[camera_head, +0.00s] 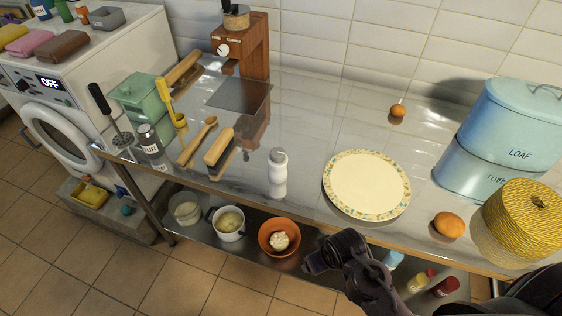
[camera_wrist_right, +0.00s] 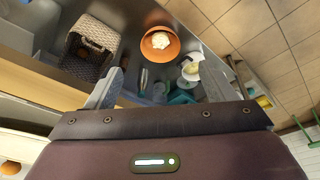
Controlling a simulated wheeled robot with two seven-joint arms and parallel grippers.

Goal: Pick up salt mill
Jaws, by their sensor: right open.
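A small white, waisted upright bottle (camera_head: 278,160), which looks like the salt mill, stands on the steel counter near its front edge, with its reflection below it. My right gripper (camera_head: 318,259) is in front of the counter edge, lower right of the white bottle and apart from it. In the right wrist view its two fingers (camera_wrist_right: 160,88) are spread with nothing held between them. I cannot pick out the white bottle in the right wrist view. My left gripper is in neither view.
A patterned plate (camera_head: 367,184) lies right of the bottle, a brush (camera_head: 218,147) left of it. A dark labelled shaker (camera_head: 149,139) stands farther left. On the lower shelf is an orange bowl (camera_head: 279,238), also in the wrist view (camera_wrist_right: 160,44). Blue tins (camera_head: 510,125) stand right.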

